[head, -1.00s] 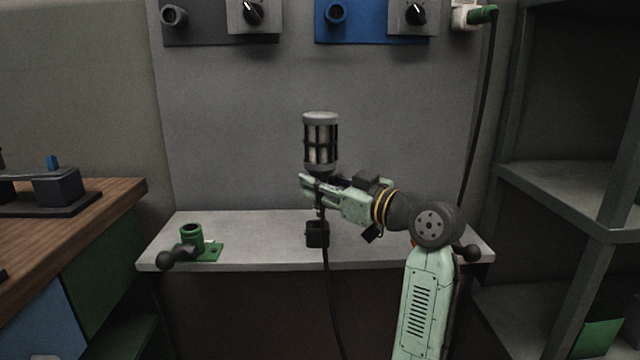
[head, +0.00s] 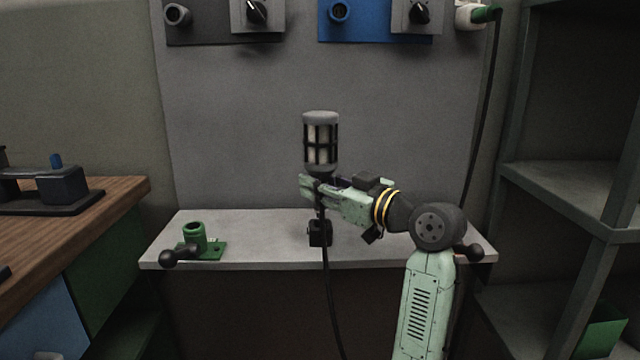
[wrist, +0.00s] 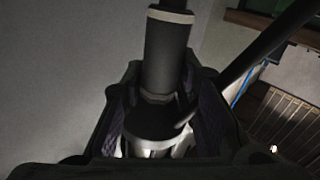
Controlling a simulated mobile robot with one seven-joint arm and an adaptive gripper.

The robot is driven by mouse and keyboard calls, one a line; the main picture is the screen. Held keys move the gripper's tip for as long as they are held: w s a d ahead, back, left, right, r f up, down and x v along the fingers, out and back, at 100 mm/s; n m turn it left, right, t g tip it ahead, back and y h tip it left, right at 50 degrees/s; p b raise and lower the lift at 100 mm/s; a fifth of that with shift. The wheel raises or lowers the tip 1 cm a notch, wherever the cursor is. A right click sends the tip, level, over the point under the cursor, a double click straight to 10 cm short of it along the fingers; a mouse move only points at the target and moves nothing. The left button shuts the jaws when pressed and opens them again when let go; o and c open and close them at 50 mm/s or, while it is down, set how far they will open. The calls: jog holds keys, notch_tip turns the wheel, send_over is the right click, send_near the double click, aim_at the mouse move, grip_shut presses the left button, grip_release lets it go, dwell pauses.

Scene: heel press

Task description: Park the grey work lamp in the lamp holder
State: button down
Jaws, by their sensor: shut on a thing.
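The grey work lamp (head: 320,116), with a caged light body, stands upright above the bench in the head view. My gripper (head: 313,186) is shut on it just below the cage, and a black cable hangs down from it. In the wrist view the lamp's dark handle (wrist: 165,55) runs between the fingers of my gripper (wrist: 160,100), with a pale ring at its end. A green cup on a green plate (head: 194,236), which looks like the lamp holder, stands on the bench to the left of the lamp, lower than it. Its opening faces up.
A small black block (head: 320,234) shows behind the cable; I cannot tell its attachment. Black ball-ended knobs (head: 168,257) sit at the bench (head: 270,250) front corners. Panels with sockets and dials (head: 256,11) hang above. A wooden worktop (head: 110,205) is left, shelves (head: 560,190) right.

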jog(key=shift+f+b, duration=0.95)
jog(key=shift+f, duration=0.45)
jog(key=c, duration=1.2)
grip_release()
